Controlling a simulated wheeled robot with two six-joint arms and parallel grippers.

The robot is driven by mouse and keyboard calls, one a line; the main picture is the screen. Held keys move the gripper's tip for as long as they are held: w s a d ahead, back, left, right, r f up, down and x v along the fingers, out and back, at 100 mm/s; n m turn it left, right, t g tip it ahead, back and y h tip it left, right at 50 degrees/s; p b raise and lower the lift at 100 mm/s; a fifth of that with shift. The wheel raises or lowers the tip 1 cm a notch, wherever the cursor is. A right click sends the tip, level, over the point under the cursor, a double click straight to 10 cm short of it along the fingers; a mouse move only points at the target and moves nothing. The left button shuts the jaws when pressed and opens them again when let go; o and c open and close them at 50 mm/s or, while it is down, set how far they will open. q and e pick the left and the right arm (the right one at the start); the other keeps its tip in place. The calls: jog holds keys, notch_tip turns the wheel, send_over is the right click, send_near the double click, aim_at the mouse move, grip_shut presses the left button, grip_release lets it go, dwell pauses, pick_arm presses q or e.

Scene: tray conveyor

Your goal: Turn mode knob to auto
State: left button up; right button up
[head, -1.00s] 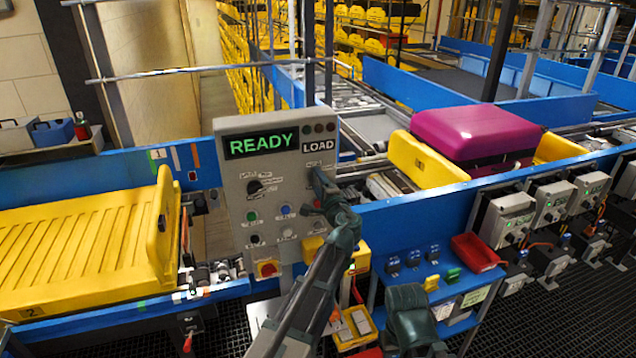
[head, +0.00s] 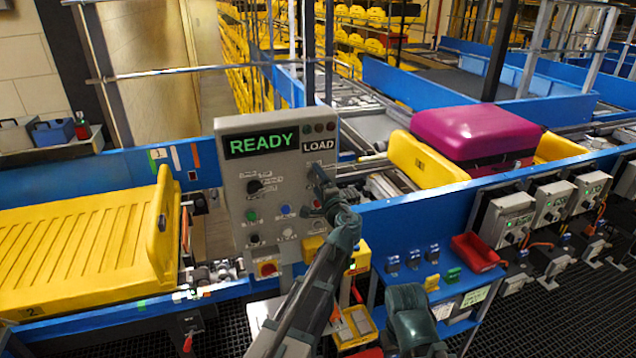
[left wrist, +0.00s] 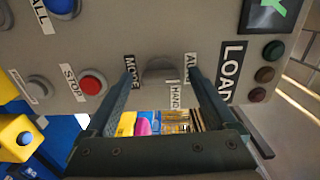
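The control panel (head: 228,190) shows READY on its screen and a LOAD label. In the left wrist view the grey mode knob (left wrist: 160,70) sits between the labels MODE, HAND and AUTO, the last partly covered. My left gripper (left wrist: 161,76) is open, with one finger on each side of the knob and a gap to it on both sides. In the head view my left gripper (head: 319,178) is at the panel's right edge and hides the knob. Which way the knob points is not clear. My right gripper is not in view.
A black selector (head: 255,186) is on the panel's left. A yellow tray (head: 80,250) lies left; a magenta suitcase (head: 475,133) is on the conveyor at right.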

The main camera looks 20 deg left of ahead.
pick_arm(q)
jog(key=v, duration=1.3)
jog(key=shift+s+d, duration=0.3)
jog(key=s+a+f+n+g+h, duration=0.2)
jog(key=s+a+f+n+g, duration=0.3)
jog(key=f, duration=0.4)
jog(key=s+a+f+n+g+h, duration=0.35)
jog(key=s+f+g, duration=0.25)
jog(key=s+f, duration=0.25)
jog(key=s+d+f+g+h+b, duration=0.1)
jog(key=s+d+f+g+b, duration=0.1)
jog(key=s+d+f+b, duration=0.3)
jog(key=s+d+f+m+g+h+b, duration=0.1)
jog(key=s+d+f+g+h+b, duration=0.1)
jog(key=s+d+f+b, duration=0.4)
jog(key=d+f+b, duration=0.1)
jog(key=d+f, duration=0.4)
jog(key=d, duration=0.1)
jog(key=shift+s+d+f+b, duration=0.2)
jog(key=shift+d+f+b, duration=0.1)
jog(key=shift+f, duration=0.1)
